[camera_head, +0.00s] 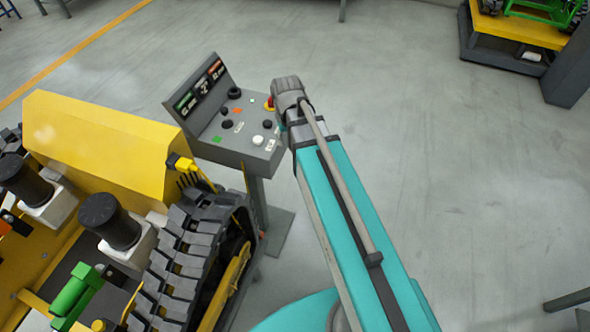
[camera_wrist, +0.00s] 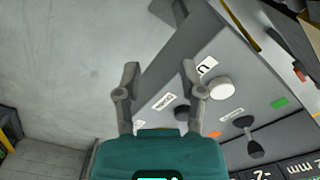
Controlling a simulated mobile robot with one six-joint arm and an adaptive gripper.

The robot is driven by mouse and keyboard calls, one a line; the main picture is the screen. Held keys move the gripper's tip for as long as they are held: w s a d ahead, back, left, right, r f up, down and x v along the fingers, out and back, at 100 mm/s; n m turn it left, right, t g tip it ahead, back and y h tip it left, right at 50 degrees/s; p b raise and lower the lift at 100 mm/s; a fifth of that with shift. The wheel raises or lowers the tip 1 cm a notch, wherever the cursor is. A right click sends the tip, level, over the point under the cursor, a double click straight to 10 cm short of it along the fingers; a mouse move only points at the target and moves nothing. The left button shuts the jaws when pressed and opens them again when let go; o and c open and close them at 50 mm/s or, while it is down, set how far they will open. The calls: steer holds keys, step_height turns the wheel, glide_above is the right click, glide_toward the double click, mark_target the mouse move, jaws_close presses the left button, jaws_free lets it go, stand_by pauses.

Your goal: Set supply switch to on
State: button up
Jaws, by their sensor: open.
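A grey control console (camera_head: 232,158) stands on a post beside the tracked carrier. Its sloped panel (camera_wrist: 210,120) carries a white round knob (camera_head: 258,140), several black knobs (camera_head: 234,93), coloured tags and a red-and-yellow button (camera_head: 269,103). I cannot read which control is the supply switch. In the wrist view the white knob (camera_wrist: 222,87) is just right of my gripper's right finger, and a black lever-like knob (camera_wrist: 246,122) is farther right. My gripper (camera_wrist: 159,70) is open and empty, its fingers over the panel's edge. In the head view my arm's end hides the gripper.
The yellow tracked carrier (camera_head: 105,135) stands close to the console's left, its black track (camera_head: 185,255) near the post. A display board (camera_head: 203,90) rises at the panel's back. Open grey floor (camera_head: 470,180) lies right. Another yellow-topped machine (camera_head: 520,30) stands at far right.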

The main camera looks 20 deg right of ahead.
steer(key=s+f+b, duration=0.3)
steer(key=s+f, duration=0.1)
steer(key=s, duration=0.3)
steer(key=shift+s+b, duration=0.25)
steer(key=shift+b, duration=0.05)
steer(key=shift+f, duration=0.1)
stand_by(2.9)
